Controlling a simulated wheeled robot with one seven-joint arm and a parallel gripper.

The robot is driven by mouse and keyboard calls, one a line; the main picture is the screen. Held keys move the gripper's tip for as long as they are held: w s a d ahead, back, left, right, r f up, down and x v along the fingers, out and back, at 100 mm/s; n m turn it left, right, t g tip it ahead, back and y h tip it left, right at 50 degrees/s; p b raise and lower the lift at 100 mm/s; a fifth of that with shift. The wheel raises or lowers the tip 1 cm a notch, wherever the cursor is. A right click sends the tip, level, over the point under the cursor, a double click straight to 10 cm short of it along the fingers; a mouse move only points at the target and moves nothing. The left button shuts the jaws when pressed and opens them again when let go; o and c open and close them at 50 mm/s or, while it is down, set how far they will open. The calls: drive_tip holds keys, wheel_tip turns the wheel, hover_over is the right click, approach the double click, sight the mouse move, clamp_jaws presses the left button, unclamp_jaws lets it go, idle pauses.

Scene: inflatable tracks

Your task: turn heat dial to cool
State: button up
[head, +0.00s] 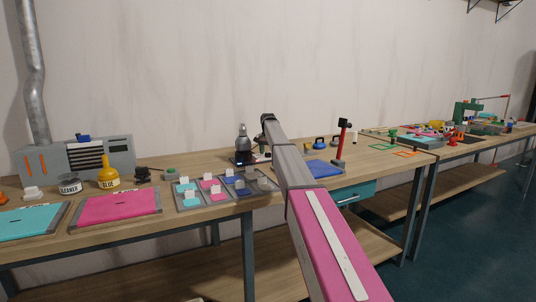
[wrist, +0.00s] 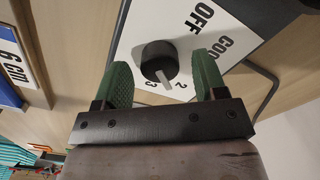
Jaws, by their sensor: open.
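The heat dial (wrist: 158,60) is a round black knob on a white panel (wrist: 205,45) in the wrist view. Its pale pointer faces down in the picture, between the printed 2 and 3. The printed words OFF and COO, the latter cut off, sit to the upper right of the knob. My gripper (wrist: 163,78) is open, with one green finger left of the knob and one right of it. A gap shows on each side, and nothing is held. In the head view my gripper end (head: 267,118) is above the bench, and I cannot make out the dial there.
A dark loop or cable (wrist: 268,85) runs right of the panel. In the head view, a dark device (head: 243,150) and a tray of coloured squares (head: 180,207) are near the arm on the wooden bench (head: 205,160).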

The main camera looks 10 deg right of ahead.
drive_tip(key=shift+f, duration=0.35)
drive_tip(key=c, duration=0.9)
